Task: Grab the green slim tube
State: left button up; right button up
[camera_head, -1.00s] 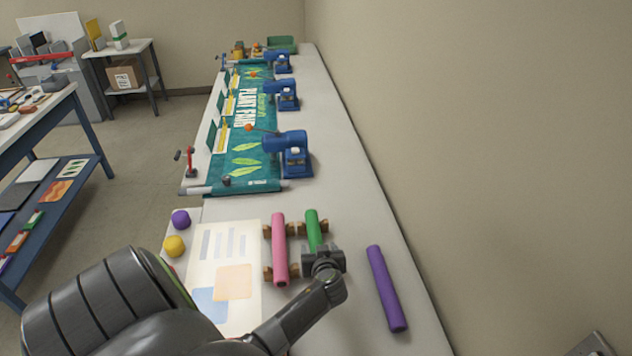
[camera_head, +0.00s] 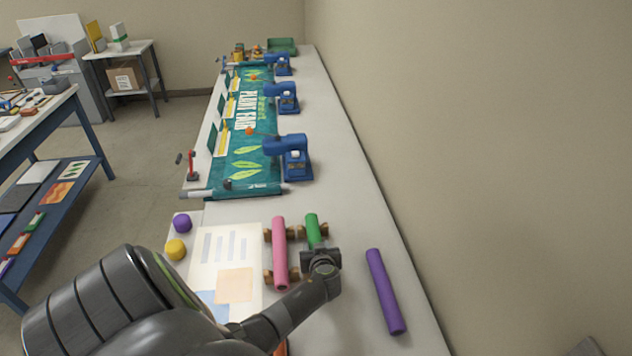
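The green slim tube (camera_head: 313,229) lies lengthwise on small brown wooden rests on the long table, just right of a pink tube. Its far end shows; its near part is hidden under my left gripper (camera_head: 321,258). My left arm comes in from the lower left and its gripper is over the near part of the green tube. The fingers are hidden beneath the gripper body, so I cannot tell whether they touch or hold it. My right gripper is not in view.
The pink tube (camera_head: 280,252) lies close beside, on the same rests. A purple tube (camera_head: 385,291) lies to the right. A printed sheet (camera_head: 226,258), purple cap (camera_head: 182,223) and yellow cap (camera_head: 175,249) are left. Blue clamps (camera_head: 290,157) and a banner (camera_head: 255,150) stand farther back; the wall is right.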

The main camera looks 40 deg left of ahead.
pick_arm(q)
jog(key=c, duration=0.6)
